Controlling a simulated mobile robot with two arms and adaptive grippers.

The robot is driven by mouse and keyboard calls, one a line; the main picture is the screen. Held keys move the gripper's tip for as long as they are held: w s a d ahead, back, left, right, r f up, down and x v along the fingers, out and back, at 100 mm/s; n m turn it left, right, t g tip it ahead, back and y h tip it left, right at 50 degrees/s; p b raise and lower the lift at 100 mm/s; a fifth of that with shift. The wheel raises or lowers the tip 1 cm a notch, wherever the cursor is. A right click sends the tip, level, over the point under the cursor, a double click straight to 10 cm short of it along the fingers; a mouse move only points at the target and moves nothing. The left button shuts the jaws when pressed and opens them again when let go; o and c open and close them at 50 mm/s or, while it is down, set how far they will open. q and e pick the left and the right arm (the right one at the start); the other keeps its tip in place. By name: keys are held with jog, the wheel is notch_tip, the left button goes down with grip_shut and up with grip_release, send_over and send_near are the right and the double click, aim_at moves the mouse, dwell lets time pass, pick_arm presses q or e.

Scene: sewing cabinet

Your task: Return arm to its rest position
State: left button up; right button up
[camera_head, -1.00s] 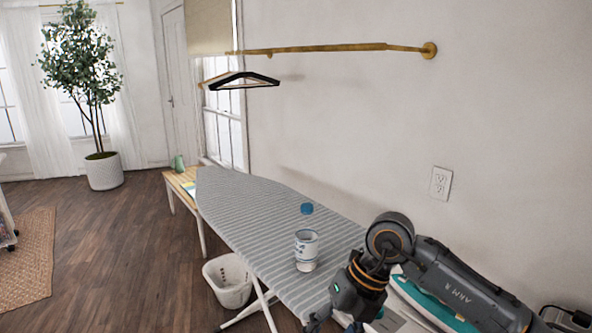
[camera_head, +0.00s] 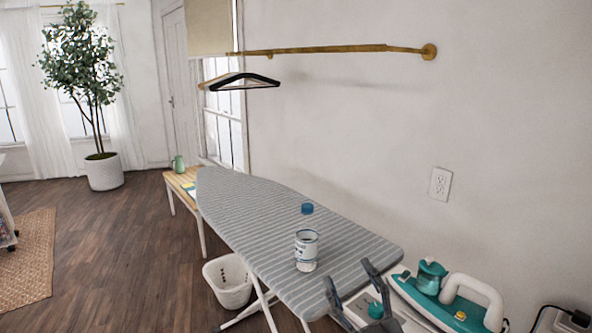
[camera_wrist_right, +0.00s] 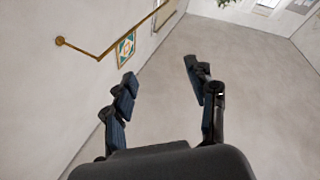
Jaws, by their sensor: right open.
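My right gripper (camera_head: 352,287) is at the bottom of the head view, its two fingers apart and pointing up, in front of the near end of the ironing board (camera_head: 250,210). In the right wrist view the same gripper (camera_wrist_right: 158,85) has its fingers spread with nothing between them, facing bare wall and ceiling. A white cup with blue marks (camera_head: 306,251) stands on the board, left of the gripper and apart from it. A blue cap (camera_head: 307,208) lies on the board behind the cup. My left gripper is not in view.
A teal and white iron (camera_head: 458,300) stands right of the gripper. A white basket (camera_head: 228,282) is on the floor beside the board. A brass rail (camera_head: 330,49) with hangers (camera_head: 243,82) is on the wall above. A wooden bench (camera_head: 183,185) stands behind the board.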

jog(key=s+d+f+m+g+h, duration=0.2)
jog(key=s+d+f+g, duration=0.2)
jog(key=f, duration=0.4)
jog(key=s+d+f+m+g+h, duration=0.3)
jog(key=s+f, duration=0.2)
jog(key=f, duration=0.3)
jog(key=s+d+f+m+g+h, duration=0.2)
jog(key=s+d+f+g, duration=0.2)
jog(key=f, duration=0.5)
jog(key=s+f+g, duration=0.3)
jog(key=s+f, duration=0.1)
jog(key=s, duration=0.3)
jog(key=s+f+g, duration=0.3)
jog(key=s, duration=0.4)
notch_tip(320, 180, down, 26)
jog(key=s+g, duration=0.1)
jog(key=g, duration=0.1)
jog(key=s+d+f, duration=0.3)
jog(key=s+f, duration=1.2)
jog(key=s, duration=0.2)
jog(key=shift+f+n+g+y, duration=0.2)
jog(key=shift+n+g+y, duration=0.1)
jog(key=shift+g, duration=0.1)
